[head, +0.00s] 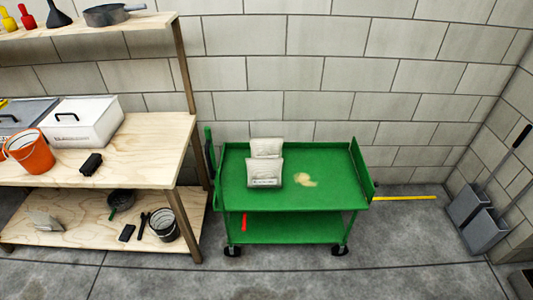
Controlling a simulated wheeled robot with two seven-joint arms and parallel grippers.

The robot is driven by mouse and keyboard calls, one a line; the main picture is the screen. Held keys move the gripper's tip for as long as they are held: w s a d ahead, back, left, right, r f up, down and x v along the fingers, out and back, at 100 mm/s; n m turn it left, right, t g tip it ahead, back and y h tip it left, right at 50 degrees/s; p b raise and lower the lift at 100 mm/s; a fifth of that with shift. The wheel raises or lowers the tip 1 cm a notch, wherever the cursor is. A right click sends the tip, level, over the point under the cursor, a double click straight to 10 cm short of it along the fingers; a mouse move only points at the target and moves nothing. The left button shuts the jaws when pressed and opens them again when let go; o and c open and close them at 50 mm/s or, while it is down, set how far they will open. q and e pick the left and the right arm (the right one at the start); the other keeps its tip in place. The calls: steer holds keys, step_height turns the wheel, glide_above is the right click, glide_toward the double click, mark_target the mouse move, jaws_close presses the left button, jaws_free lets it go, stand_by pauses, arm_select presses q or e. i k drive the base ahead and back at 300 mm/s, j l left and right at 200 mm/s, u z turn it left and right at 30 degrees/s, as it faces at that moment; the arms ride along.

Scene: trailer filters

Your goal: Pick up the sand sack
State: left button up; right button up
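Two pale sacks lie on the top deck of a green cart (330,198) in the head view. The front sack (264,174) has dark print along its lower edge and overlaps the back sack (266,147), which lies nearer the wall. I cannot read the print, so I cannot tell which one is the sand sack. A small tan patch (305,180), like spilled sand, lies on the deck to the right of the sacks. Neither of my grippers shows in this view.
A wooden shelf unit (130,160) stands left of the cart, with an orange bucket (30,152) and a white box (82,122). Grey long-handled dustpans (484,228) lean at the right wall. Bare concrete floor (300,280) lies before the cart.

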mark_target(271, 147)
steer(key=i+j, duration=0.3)
steer(key=i, duration=0.25)
steer(key=i+j, duration=0.35)
steer(key=i, duration=0.2)
